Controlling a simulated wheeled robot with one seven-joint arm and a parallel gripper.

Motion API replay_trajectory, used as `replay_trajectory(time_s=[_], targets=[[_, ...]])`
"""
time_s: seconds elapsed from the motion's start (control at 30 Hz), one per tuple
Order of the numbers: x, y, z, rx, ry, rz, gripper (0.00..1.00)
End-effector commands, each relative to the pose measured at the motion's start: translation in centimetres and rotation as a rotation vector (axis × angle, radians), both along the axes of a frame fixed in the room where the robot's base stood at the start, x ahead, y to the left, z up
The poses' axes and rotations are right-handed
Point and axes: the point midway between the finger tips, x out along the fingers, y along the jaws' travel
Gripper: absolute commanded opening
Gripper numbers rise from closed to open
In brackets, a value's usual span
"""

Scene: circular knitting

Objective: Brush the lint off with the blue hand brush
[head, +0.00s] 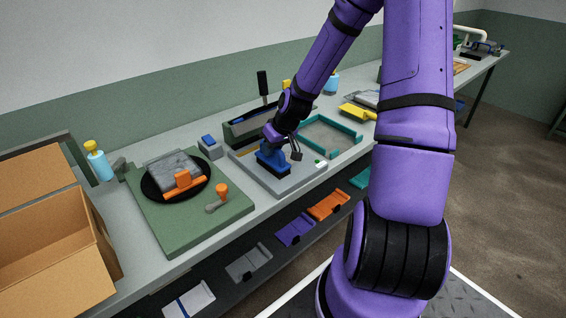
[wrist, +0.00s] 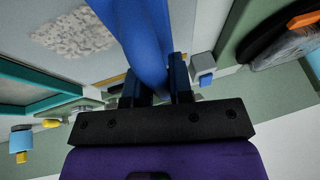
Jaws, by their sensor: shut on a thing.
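My gripper (head: 282,143) is shut on the blue hand brush (head: 272,160), which is over the left part of a grey plate (head: 290,185) on the bench. In the wrist view the blue brush (wrist: 143,30) stands out between my two dark fingers (wrist: 155,88). A speckled pale patch that looks like lint (wrist: 75,30) lies on a light grey surface beside the brush in the wrist view. I cannot tell whether the bristles touch the plate. In the head view the brush and gripper hide part of the plate, and the lint cannot be made out.
A green base (head: 205,222) with a black disc, grey cloth and orange handles is to the left. A teal-rimmed tray (head: 345,133) is right behind the plate. A dark open box (head: 240,131) stands behind. Cardboard boxes (head: 60,265) fill the far left. A yellow dustpan (head: 355,112) lies farther right.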

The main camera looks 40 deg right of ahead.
Motion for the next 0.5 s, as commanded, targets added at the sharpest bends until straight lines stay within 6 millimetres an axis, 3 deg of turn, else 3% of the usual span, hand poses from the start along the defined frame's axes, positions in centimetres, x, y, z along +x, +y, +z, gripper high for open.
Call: replay_trajectory(time_s=[0.5], targets=[[0.2,-4.6,0.2,-0.001,-0.002,-0.001,0.0]])
